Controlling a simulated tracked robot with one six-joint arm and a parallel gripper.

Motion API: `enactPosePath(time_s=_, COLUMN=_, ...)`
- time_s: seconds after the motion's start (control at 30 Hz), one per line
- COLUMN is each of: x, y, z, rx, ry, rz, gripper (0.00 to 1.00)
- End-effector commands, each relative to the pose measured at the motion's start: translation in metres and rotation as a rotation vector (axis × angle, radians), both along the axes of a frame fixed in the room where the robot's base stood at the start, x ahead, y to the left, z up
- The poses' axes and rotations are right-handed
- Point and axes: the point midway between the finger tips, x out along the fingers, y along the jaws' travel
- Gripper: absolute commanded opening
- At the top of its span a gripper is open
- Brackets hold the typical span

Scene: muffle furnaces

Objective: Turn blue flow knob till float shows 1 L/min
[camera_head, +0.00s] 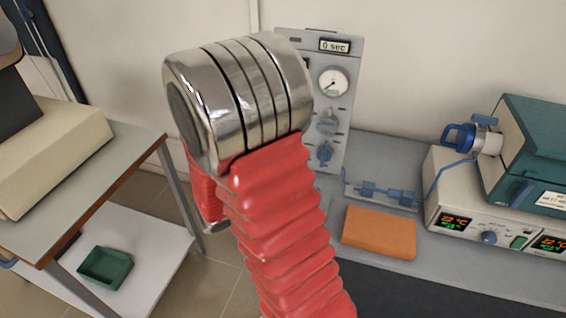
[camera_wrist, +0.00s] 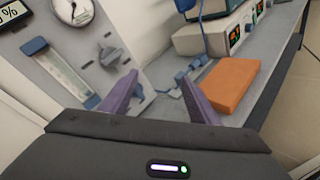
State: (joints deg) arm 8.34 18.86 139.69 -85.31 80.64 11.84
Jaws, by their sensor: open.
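A grey control panel (camera_head: 345,95) stands upright against the wall at the back of the bench. In the head view its blue knob (camera_head: 325,152) sits low, below a grey lever knob (camera_head: 328,122). In the wrist view a clear flow tube (camera_wrist: 64,72) with blue ends shows on the panel (camera_wrist: 110,80); I cannot make out the float's level. The blue knob is not clearly visible in the wrist view, and my left finger covers part of the panel. My gripper (camera_wrist: 158,78) is open and empty, its purple fingers spread near the panel's lower right side. My arm hides it in the head view.
An orange block (camera_head: 380,232) lies on the bench right of my arm. Blue fittings and tubing (camera_head: 385,192) run along the bench to a furnace controller (camera_head: 490,225). A dial gauge (camera_head: 333,83) is on the panel. A side table (camera_head: 130,150) stands at left.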

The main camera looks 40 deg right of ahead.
Motion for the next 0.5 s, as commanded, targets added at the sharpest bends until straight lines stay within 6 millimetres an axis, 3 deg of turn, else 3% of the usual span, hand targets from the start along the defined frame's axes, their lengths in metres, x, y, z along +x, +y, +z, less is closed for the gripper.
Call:
enactPosePath(time_s=0.2, x=0.033, y=-0.015, z=-0.026, rx=-0.109, ry=0.141, rz=0.158, gripper=0.55)
enactPosePath(time_s=0.5, x=0.081, y=-0.015, z=-0.080, rx=-0.209, ry=0.287, rz=0.415, gripper=0.55)
